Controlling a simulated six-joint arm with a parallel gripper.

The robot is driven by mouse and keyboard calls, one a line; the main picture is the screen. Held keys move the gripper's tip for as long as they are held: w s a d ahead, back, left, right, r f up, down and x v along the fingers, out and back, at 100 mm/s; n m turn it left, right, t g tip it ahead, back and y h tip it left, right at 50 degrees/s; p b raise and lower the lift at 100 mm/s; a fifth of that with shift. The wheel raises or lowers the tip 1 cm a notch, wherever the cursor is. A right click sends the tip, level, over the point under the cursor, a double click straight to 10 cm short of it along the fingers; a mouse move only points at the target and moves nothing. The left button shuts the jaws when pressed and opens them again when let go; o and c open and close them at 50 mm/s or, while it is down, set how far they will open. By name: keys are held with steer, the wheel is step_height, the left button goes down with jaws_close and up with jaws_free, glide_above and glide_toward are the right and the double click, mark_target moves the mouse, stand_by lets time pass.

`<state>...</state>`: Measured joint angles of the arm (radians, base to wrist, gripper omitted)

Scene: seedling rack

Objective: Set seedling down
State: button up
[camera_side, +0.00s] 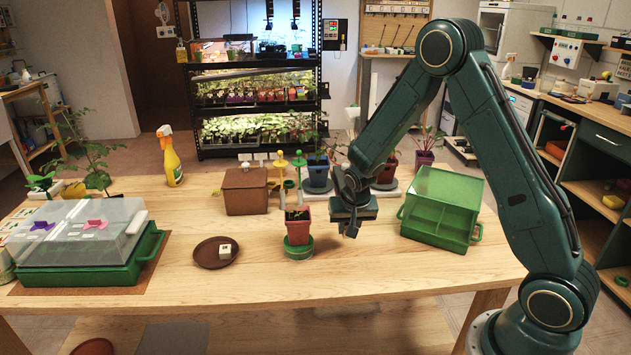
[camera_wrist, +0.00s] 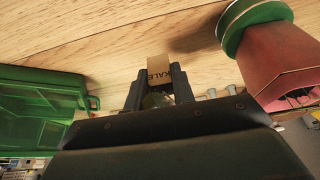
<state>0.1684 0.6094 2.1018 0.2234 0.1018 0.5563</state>
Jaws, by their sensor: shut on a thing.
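My gripper (camera_side: 351,230) points down just above the table, to the right of the red pot. In the wrist view my gripper (camera_wrist: 158,92) is shut on a small tan piece marked KALE (camera_wrist: 159,71). A rounded greenish part shows below the lettering, between the fingers; the rest of the held thing is hidden. Whether the held piece touches the table I cannot tell. A red pot (camera_side: 297,222) with a small seedling stands upright on a green saucer (camera_side: 298,248). The pot (camera_wrist: 280,62) and its saucer (camera_wrist: 249,20) are beside my gripper, apart from it.
A green box with a clear lid (camera_side: 440,208) stands close on the right. A brown dish (camera_side: 204,255) with a small white block (camera_side: 225,252) is at left, before a brown box (camera_side: 245,191). A blue pot (camera_side: 318,177) stands behind. The front table is clear.

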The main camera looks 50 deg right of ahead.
steer(key=shift+f, duration=0.25)
steer(key=shift+f, duration=0.1)
steer(key=shift+f, duration=1.8)
steer(key=shift+f, duration=0.1)
steer(key=o, duration=1)
steer(key=shift+c, duration=0.2)
steer(key=v, duration=1.2)
steer(key=shift+r, duration=0.2)
